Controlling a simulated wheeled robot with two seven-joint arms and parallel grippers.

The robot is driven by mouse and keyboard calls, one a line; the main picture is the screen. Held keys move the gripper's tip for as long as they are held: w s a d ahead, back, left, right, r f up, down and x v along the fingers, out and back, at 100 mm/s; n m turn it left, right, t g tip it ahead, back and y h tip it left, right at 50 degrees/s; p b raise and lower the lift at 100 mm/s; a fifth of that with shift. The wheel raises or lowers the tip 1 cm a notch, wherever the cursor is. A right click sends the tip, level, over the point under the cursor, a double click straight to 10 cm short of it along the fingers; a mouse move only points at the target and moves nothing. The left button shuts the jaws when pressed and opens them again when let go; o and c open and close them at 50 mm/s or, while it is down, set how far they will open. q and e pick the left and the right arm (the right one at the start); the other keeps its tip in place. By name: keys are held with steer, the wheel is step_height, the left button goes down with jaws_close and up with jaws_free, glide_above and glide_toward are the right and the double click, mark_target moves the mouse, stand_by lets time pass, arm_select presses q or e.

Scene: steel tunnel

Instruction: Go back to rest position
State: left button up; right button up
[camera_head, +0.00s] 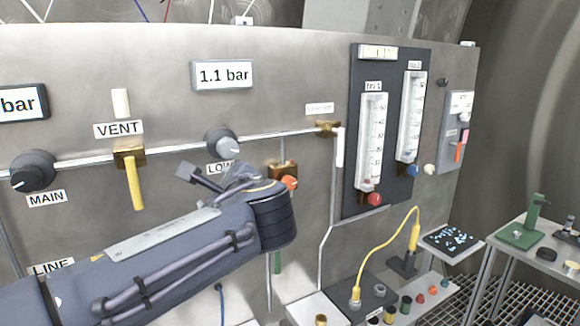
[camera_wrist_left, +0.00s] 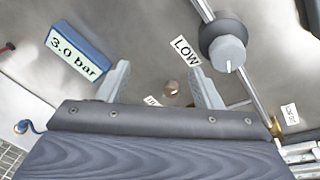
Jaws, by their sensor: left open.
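My left arm reaches in from the left in the head view, in front of the grey panel (camera_head: 60,105). My left gripper (camera_head: 207,178) is just below the LOW knob (camera_head: 221,141) and partly covers its label. In the left wrist view my left gripper (camera_wrist_left: 163,86) has its two fingers spread apart with nothing between them. The LOW knob (camera_wrist_left: 226,50) is beyond the right finger, apart from it. A small brass round part (camera_wrist_left: 171,88) shows on the panel behind the gap. My right gripper is not in view.
The VENT valve's yellow lever (camera_head: 137,183) hangs down left of my gripper. The MAIN knob (camera_head: 33,171) is further left. An orange-handled valve (camera_head: 289,182) is close beside my wrist. Flow meters (camera_head: 371,140) stand right. A yellow cable (camera_head: 372,247) arcs over the bench.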

arm_select(q)
steer(key=s+a+f+n+g+h, duration=0.3)
steer(key=s+a+f+n, duration=0.3)
steer(key=f, duration=0.4)
steer(key=s+a+f+n+g+h, duration=0.4)
steer(key=s+a+f, duration=0.1)
steer(key=s+f, duration=0.35)
steer(key=s+d+f+n+h, duration=0.2)
steer(key=s+d+f+n, duration=0.2)
steer(key=s+n, duration=0.2)
steer(key=s+d+f+n+h, duration=0.3)
steer(key=s+f+n, duration=0.2)
steer(key=s, duration=0.3)
steer(key=shift+d+f+n+h, duration=0.2)
steer(key=shift+d+n+h, duration=0.1)
steer(key=shift+d+n, duration=0.15)
stand_by(0.4)
